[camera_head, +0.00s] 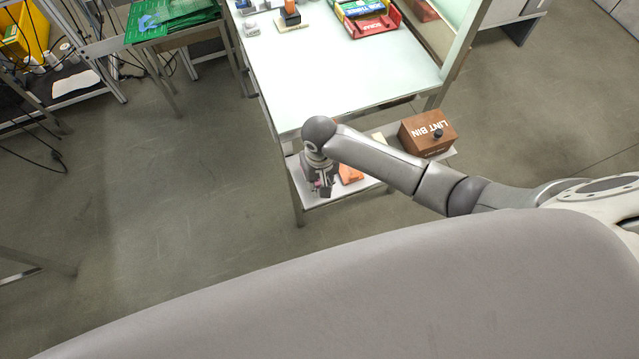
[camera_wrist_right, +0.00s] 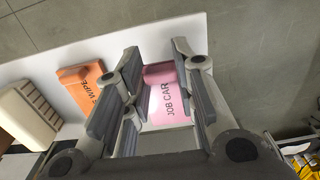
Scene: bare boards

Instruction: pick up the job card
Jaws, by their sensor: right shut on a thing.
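The job card is pink with dark lettering that reads "JOB CAR" before it is cut off. In the right wrist view the job card (camera_wrist_right: 163,82) shows between the fingers of my right gripper (camera_wrist_right: 157,88), which is shut on it. Part of the card is hidden by the fingers. In the head view my right gripper (camera_head: 324,188) points down at the low shelf (camera_head: 312,201) under the table, near its left end. My left gripper is in neither view.
An orange wipe pack (camera_wrist_right: 80,86) lies left of the card, and a ridged cream object (camera_wrist_right: 29,115) is further left.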

